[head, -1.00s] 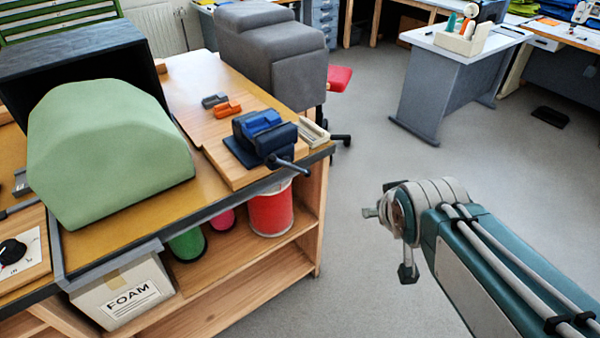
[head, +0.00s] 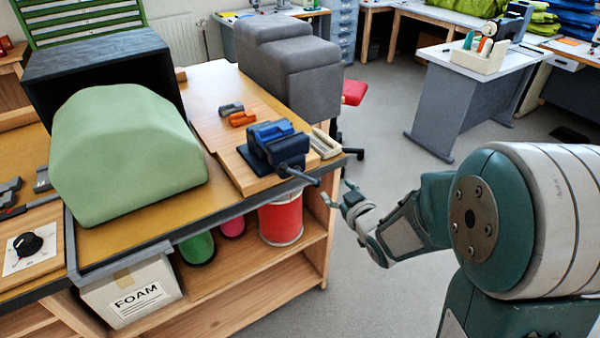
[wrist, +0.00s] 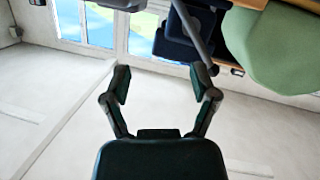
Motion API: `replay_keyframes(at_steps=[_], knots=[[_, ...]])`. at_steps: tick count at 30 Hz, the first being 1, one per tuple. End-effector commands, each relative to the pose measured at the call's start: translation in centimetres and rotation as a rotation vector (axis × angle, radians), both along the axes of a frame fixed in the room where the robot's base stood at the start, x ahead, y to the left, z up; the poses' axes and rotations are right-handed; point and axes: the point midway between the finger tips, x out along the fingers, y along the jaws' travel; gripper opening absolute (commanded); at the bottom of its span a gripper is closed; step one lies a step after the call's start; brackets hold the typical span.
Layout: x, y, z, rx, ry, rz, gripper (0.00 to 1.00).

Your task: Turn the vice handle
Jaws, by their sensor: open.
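The blue vice (head: 272,146) stands on a wooden board at the right front corner of the bench. Its dark handle (head: 302,176) sticks out past the bench edge, slanting down to the right. My gripper (head: 337,192) is just right of the handle's end, open and empty, apart from it as far as I can tell. In the wrist view, my gripper (wrist: 162,82) shows two spread fingers with nothing between them. The handle (wrist: 190,28) runs as a slanted bar beyond the fingertips, with the dark vice body (wrist: 177,45) behind it.
A large green block (head: 125,160) and an orange part (head: 242,119) lie on the bench (head: 135,229). A pale part (head: 325,144) lies right of the vice. A red bin (head: 281,220) stands on the shelf below. Open floor lies to the right.

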Motion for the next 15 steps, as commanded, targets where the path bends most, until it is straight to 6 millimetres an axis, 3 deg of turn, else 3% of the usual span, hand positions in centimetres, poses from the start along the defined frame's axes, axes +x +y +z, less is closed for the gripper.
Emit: replay_keyframes(at_steps=[1, 6, 11, 15], knots=[[0.0, 0.8, -1.1, 0.027, -0.022, 0.039, 0.76], [-0.4, 2.5, -2.4, 0.111, -0.104, 0.137, 0.76], [-0.5, 3.1, -2.5, 0.141, -0.133, 0.166, 0.76], [0.7, 3.9, -2.5, 0.14, -0.136, 0.168, 0.76]])
